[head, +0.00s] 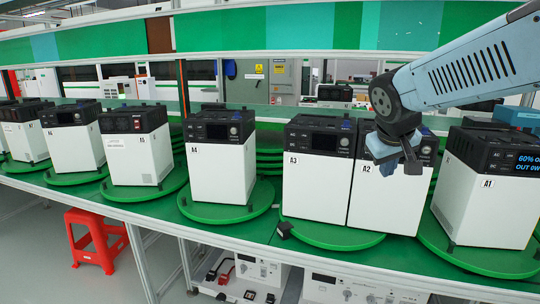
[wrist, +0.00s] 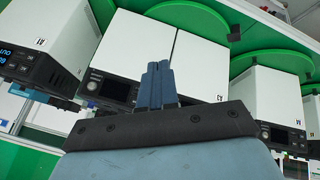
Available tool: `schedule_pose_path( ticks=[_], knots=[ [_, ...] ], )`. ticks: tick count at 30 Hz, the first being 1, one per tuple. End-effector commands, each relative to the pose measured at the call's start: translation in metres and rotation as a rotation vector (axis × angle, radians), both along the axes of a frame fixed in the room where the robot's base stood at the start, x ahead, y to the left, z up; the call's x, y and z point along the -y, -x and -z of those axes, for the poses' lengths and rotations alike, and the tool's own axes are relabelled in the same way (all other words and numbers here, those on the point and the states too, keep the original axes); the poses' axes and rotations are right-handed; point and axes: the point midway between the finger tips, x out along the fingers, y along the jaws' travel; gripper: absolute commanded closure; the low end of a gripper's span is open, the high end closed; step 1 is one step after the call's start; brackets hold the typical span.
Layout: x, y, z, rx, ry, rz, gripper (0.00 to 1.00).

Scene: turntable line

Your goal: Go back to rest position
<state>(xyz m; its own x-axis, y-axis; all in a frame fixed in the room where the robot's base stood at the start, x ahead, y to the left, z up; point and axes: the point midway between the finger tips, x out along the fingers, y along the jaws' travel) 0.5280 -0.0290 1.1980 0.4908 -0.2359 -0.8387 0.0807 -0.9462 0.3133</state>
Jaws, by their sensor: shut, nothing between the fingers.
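My gripper (head: 411,164) hangs from the blue-grey arm at the right of the head view, in front of the upper part of the white and black unit A2 (head: 378,206). In the wrist view its blue fingers (wrist: 157,82) are together, with nothing between them. I cannot tell how far they are from the unit behind. Unit A3 (head: 314,183) stands close beside A2, on the same green turntable (head: 335,236).
Unit A1 (head: 486,205), with a lit display, stands on its own turntable at the right. Unit A4 (head: 218,172) and several more stand to the left. A red stool (head: 95,235) is on the floor. Green shelving (head: 300,28) runs above the line.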

Motion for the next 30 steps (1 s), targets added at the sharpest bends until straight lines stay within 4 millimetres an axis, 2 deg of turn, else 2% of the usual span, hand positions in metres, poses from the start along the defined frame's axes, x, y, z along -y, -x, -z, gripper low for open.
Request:
schedule_pose_path(
  ticks=[1,6,9,13,18,30],
  knots=[
    [0.0,0.017,0.0,0.003,-0.03,0.015,1.0],
    [-0.008,0.071,0.006,-0.004,-0.146,0.056,1.0],
    [-0.014,0.097,0.012,-0.007,-0.211,0.071,1.0],
    [-0.022,0.122,0.018,-0.009,-0.274,0.079,1.0],
    [-0.028,0.136,0.022,-0.01,-0.315,0.084,1.0],
    [-0.029,0.137,0.023,-0.011,-0.319,0.084,1.0]
  ],
)
